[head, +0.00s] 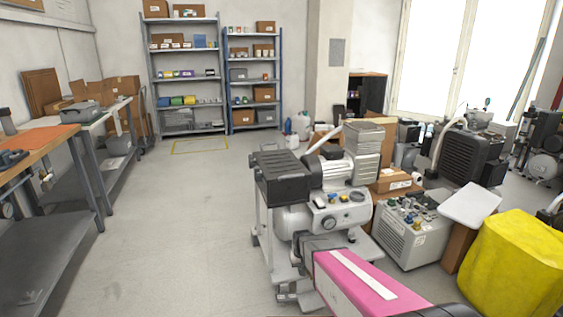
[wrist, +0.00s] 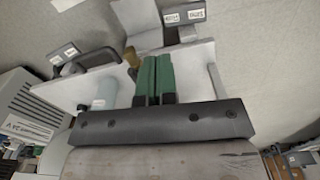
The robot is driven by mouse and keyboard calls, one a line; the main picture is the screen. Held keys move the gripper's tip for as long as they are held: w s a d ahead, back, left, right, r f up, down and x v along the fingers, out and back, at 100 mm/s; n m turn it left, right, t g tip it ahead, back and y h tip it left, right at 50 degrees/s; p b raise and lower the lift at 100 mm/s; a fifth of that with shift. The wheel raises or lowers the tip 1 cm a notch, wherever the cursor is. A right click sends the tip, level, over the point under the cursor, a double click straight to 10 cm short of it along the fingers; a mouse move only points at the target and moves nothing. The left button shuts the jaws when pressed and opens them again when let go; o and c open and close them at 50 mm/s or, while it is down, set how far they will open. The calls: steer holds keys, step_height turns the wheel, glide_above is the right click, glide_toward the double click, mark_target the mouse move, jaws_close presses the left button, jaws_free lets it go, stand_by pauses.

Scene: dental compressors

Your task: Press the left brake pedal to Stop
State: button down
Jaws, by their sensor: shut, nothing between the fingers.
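A pale wheeled cart (head: 262,222) carrying the compressor (head: 325,215) stands at centre in the head view. In the wrist view, a grey pedal-like plate with two small pale labels (wrist: 184,16) is just beyond my fingertips, slightly right. A second grey labelled plate (wrist: 64,53) is at the left. I cannot read the labels surely or tell which is the left brake pedal. My gripper (wrist: 155,58) has green fingers, shut together and empty, over the cart's pale base plate (wrist: 197,62). Contact with a pedal cannot be made out.
A grey unit (head: 410,235) and a yellow covered object (head: 515,255) crowd the right. A workbench (head: 70,145) stands at left and shelves (head: 185,60) at the back. The floor left of the cart is clear.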

steer(key=s+d+r+m, duration=0.1)
steer(key=s+d+r, duration=0.4)
steer(key=r, duration=0.4)
steer(key=s+d+r, duration=0.5)
steer(key=s+r, duration=0.3)
steer(key=r, duration=0.1)
steer(key=shift+s+r+m, duration=0.15)
steer(key=shift+r+m, duration=0.25)
steer(key=n+y, duration=0.3)
glide_above(282, 298)
steer(key=d, duration=0.4)
step_height(282, 298, down, 29)
steer(key=shift+w+a+g, duration=0.2)
steer(key=shift+w+g, duration=0.15)
steer(key=shift+g, duration=0.05)
steer(key=x, duration=1.4)
steer(key=shift+d, duration=0.15)
